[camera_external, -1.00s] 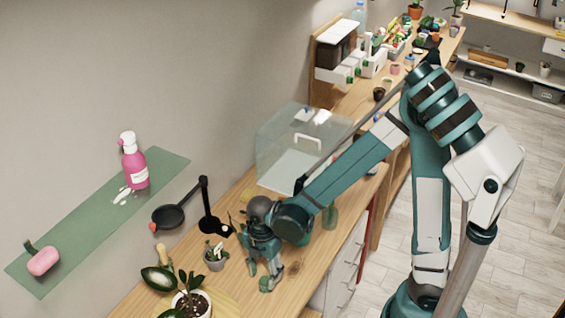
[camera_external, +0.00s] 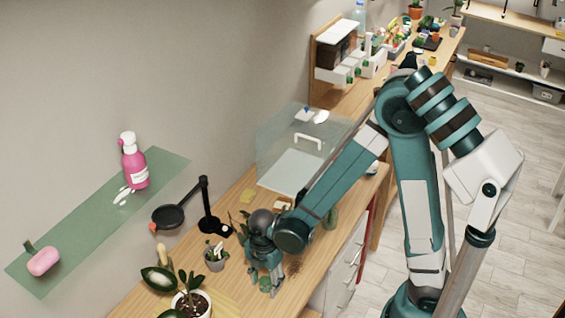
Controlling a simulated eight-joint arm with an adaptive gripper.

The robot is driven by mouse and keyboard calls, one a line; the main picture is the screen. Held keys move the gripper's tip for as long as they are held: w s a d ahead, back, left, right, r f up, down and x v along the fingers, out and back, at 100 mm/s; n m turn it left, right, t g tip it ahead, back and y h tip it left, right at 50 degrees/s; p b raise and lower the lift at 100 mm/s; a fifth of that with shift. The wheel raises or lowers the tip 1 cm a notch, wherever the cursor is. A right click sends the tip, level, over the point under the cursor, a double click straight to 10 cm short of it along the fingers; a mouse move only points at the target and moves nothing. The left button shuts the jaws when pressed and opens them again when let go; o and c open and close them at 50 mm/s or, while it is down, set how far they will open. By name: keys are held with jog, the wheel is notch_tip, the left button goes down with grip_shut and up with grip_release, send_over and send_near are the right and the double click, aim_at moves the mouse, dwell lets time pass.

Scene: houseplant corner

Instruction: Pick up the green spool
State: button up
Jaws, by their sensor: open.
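My gripper (camera_external: 268,285) points down at the wooden worktop (camera_external: 226,280), low over it and just right of a small potted plant. Its jaws are open. I cannot make out a green spool for certain: the space between and behind the fingers is small and mostly covered by the gripper. A green object (camera_external: 331,217) stands on the worktop beside my forearm, partly hidden; its shape is too unclear to name.
A small potted plant (camera_external: 215,257) and a larger potted plant (camera_external: 190,303) stand left of my gripper. A black lamp (camera_external: 209,222) stands behind. The worktop's right edge is close.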

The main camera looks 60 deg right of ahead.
aim_at(265, 281)
dwell(0.4)
jog(key=c, duration=1)
jog(key=shift+r, duration=0.25)
jog(key=shift+r+p, duration=0.75)
jog(key=shift+r, duration=4.05)
